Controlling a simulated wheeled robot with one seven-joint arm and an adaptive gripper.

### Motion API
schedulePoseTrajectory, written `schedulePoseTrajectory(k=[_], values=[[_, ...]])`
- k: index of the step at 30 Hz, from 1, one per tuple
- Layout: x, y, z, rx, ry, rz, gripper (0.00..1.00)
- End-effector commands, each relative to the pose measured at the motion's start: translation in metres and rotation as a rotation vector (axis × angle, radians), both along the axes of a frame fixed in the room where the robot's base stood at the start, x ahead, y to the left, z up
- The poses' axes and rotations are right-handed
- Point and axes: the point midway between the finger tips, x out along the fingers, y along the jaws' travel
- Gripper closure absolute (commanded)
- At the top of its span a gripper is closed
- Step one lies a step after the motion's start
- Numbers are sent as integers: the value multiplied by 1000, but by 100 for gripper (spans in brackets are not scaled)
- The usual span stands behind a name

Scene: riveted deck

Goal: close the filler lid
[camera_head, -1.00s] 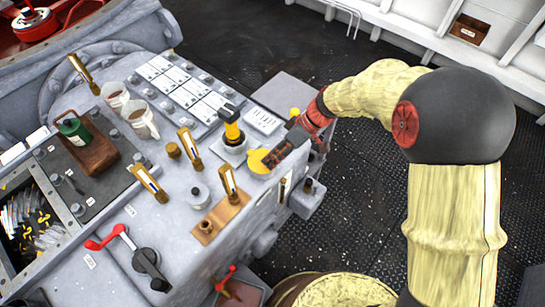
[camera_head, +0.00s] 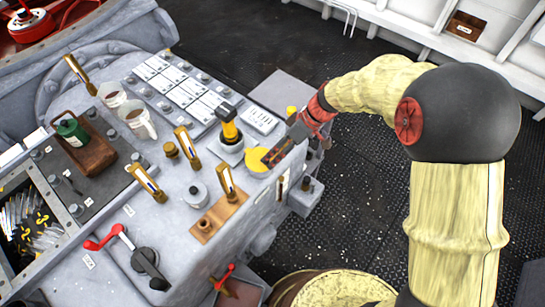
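A yellow round lid (camera_head: 257,160), which looks like the filler lid, lies about flat near the right edge of the grey machine top. My gripper (camera_head: 269,158) reaches in from the right, its dark tip over or against the right side of the yellow disc. I cannot tell whether it touches. The gripper hides part of the lid's right edge, and any hinge or opening under it is not visible. The fingers are seen end-on and small, so their opening cannot be made out.
A black-capped yellow post (camera_head: 230,128) stands just left of the lid. Brass-framed gauges (camera_head: 227,182), a white knob (camera_head: 198,196) and a red-handled lever (camera_head: 105,238) stand nearby. Mugs (camera_head: 138,122) and a wooden carrier (camera_head: 88,152) are farther left.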

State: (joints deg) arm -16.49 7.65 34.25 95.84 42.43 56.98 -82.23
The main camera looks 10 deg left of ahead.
Motion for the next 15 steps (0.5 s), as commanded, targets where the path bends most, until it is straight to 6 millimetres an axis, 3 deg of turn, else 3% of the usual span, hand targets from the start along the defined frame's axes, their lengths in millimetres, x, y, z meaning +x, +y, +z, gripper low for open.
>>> schedulePoseTrajectory(k=[9, 15], values=[[17, -34, 53, 0, -2, -3, 64], [24, -50, 76, -1, -1, -2, 64]])
